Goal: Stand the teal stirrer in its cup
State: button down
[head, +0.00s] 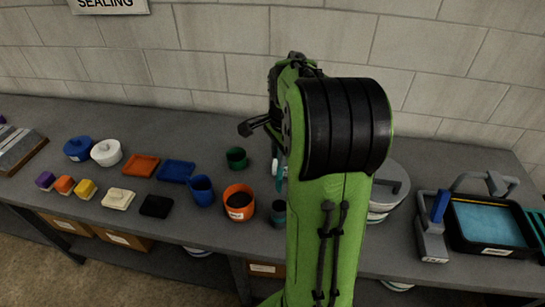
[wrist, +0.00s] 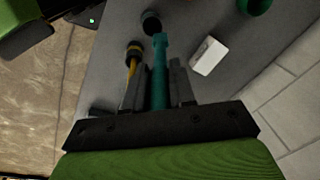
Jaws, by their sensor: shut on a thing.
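My gripper (wrist: 160,85) is shut on the teal stirrer (wrist: 159,62), which sticks out past the fingertips in the wrist view. In the head view a strip of the teal stirrer (head: 281,174) shows just left of my arm, which hides my gripper and much of the table behind it. The stirrer appears apart from this cup in the head view. A dark round thing (wrist: 151,22) lies beyond the stirrer's tip in the wrist view; I cannot tell if it is the cup.
An orange cup (head: 239,204), a blue cup (head: 201,191) and a green cup (head: 236,158) stand left of the teal cup. A white block (wrist: 208,56) and a yellow stick-like thing (wrist: 131,69) flank the stirrer. A black tray (head: 490,245) is at right.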

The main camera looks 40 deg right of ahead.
notch_tip(320, 180, down, 13)
jog(key=b, duration=1)
jog(key=shift+s+b, duration=0.3)
jog(key=shift+s, duration=0.15)
jog(key=c, duration=0.9)
grip_release()
jog(key=shift+o, duration=0.2)
jog(key=shift+r, duration=0.1)
notch_tip(320, 180, up, 16)
jog(key=s+p, duration=0.1)
jog(key=p, duration=0.2)
jog(key=shift+s+a+f+p, duration=0.2)
jog(key=shift+s+a+p, duration=0.15)
jog(key=shift+p, duration=0.05)
jog(key=shift+a, duration=0.1)
